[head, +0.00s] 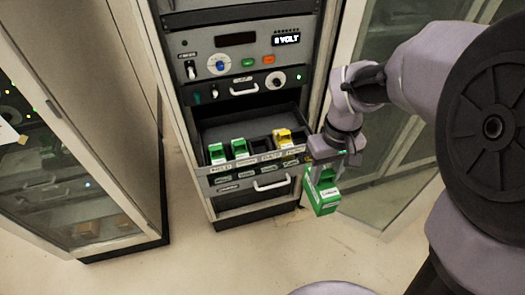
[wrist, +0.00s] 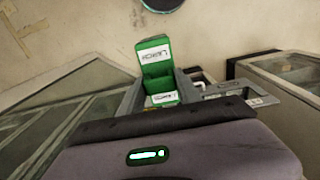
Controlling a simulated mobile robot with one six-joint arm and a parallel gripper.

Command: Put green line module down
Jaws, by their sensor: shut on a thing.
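A green line module (head: 323,195) with white labels hangs from my gripper (head: 325,160), just right of the open drawer's front corner in the head view. The wrist view shows the module (wrist: 154,55) between the grey fingers of my gripper (wrist: 160,90), which is shut on it. The label text is too small to read surely. The open drawer (head: 225,132) in the rack holds two green modules (head: 216,153) (head: 239,148) at the left and a yellow module (head: 283,138) at the right. A dark slot (head: 261,145) between them looks empty.
The rack panel (head: 240,62) with knobs and a VOLT display stands above the drawer. Glass-door cabinets stand left (head: 75,175) and right (head: 385,165). The floor (head: 260,245) in front is clear.

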